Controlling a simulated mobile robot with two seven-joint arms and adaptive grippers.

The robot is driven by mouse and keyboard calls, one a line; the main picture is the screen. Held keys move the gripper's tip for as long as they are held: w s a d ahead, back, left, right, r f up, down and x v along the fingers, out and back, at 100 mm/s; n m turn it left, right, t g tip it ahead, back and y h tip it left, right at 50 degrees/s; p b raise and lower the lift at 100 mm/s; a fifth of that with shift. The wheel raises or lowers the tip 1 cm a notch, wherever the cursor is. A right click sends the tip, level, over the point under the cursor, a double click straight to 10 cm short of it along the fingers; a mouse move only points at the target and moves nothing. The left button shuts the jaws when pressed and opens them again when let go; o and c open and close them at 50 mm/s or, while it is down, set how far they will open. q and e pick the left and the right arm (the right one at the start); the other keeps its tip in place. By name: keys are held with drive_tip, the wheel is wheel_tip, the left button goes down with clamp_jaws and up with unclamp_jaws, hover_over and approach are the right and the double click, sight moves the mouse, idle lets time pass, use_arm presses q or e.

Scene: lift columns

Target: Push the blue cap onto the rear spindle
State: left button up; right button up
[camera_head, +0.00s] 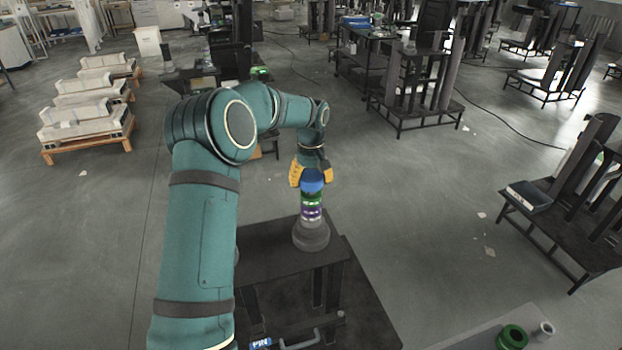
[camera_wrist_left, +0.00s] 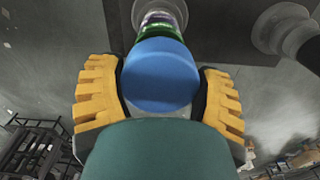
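The blue cap (camera_head: 312,181) is at the top of an upright stack with green and purple bands (camera_head: 311,208). The stack rises from a round grey base (camera_head: 311,236) on a dark stand. My left gripper (camera_head: 311,174) comes down from above with its yellow fingers on both sides of the cap. In the left wrist view the cap (camera_wrist_left: 160,75) fills the space between the dark finger pads, which appear to touch it. The green band (camera_wrist_left: 158,31) shows directly beyond the cap; whether they touch is unclear. My right gripper is not in view.
The dark stand (camera_head: 275,250) has open floor on its left. Another grey round post (camera_wrist_left: 283,30) shows in the left wrist view. A green ring (camera_head: 512,338) and a small grey cylinder (camera_head: 545,331) are at the bottom right. A dark table (camera_head: 560,225) stands at the right.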

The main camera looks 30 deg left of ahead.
use_arm(q)
drive_tip(key=o, duration=0.4)
wheel_tip(320, 180, up, 12)
idle(0.5)
idle(0.3)
